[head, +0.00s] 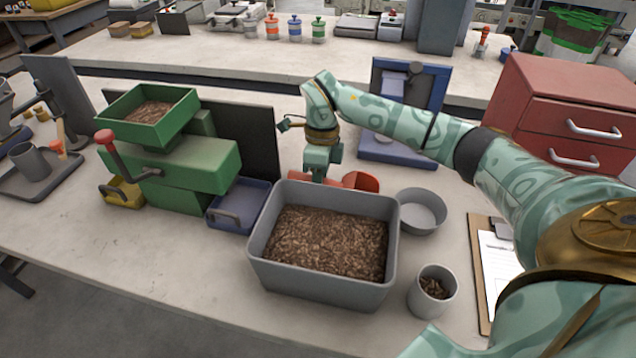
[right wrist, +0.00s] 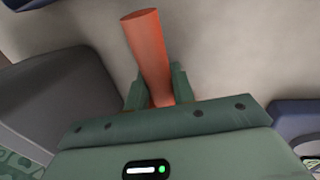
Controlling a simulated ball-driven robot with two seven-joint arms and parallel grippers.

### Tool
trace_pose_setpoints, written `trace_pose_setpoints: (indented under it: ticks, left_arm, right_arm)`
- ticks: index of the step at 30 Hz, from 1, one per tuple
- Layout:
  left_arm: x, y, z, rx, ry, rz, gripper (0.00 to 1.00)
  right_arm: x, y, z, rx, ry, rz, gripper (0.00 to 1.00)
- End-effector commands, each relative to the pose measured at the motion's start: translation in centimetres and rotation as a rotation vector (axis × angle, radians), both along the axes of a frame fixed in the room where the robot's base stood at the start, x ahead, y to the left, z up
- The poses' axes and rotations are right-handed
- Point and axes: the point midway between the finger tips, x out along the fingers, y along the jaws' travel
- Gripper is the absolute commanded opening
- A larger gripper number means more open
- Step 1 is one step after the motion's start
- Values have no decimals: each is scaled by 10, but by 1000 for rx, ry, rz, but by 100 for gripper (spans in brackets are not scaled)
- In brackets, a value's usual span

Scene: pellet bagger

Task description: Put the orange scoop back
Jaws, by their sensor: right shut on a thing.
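The orange scoop (head: 362,181) is just behind the far rim of the grey bin (head: 258,250) in the head view. Its bowl faces right, and the bin hides its lower part. My right gripper (head: 318,176) points down behind the bin and is shut on the scoop's handle. In the right wrist view the orange handle (right wrist: 149,52) sticks out from between the fingers (right wrist: 153,88). I cannot tell whether the scoop touches the table. My left gripper is not in view.
The bin is full of brown pellets. A grey round bowl (head: 421,212), a cup of pellets (head: 433,292) and a clipboard (head: 496,265) stand to the right. A blue stand (head: 408,95) is behind. The green bagger (head: 180,165) and blue drawer (head: 238,205) are left.

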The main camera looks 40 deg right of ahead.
Motion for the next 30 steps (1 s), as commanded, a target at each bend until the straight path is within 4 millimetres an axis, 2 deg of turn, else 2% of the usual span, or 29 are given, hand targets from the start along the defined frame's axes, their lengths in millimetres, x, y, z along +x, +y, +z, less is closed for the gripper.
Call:
trace_pose_setpoints:
  ticks: [8, 9, 11, 21, 26, 30]
  left_arm:
    - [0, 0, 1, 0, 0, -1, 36]
    - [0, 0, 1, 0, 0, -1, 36]
    - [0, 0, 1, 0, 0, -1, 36]
    - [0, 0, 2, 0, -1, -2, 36]
    - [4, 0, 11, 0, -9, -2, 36]
    - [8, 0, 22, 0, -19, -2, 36]
  right_arm:
    - [0, 0, -1, -2, -1, 0, 0]
    - [0, 0, -1, -1, -2, 1, 33]
    - [0, 0, -1, -1, -2, 1, 46]
    - [0, 0, 4, 0, -3, 0, 46]
    - [5, -5, 34, -2, -9, -1, 46]
    - [9, -10, 70, -2, -9, -2, 46]
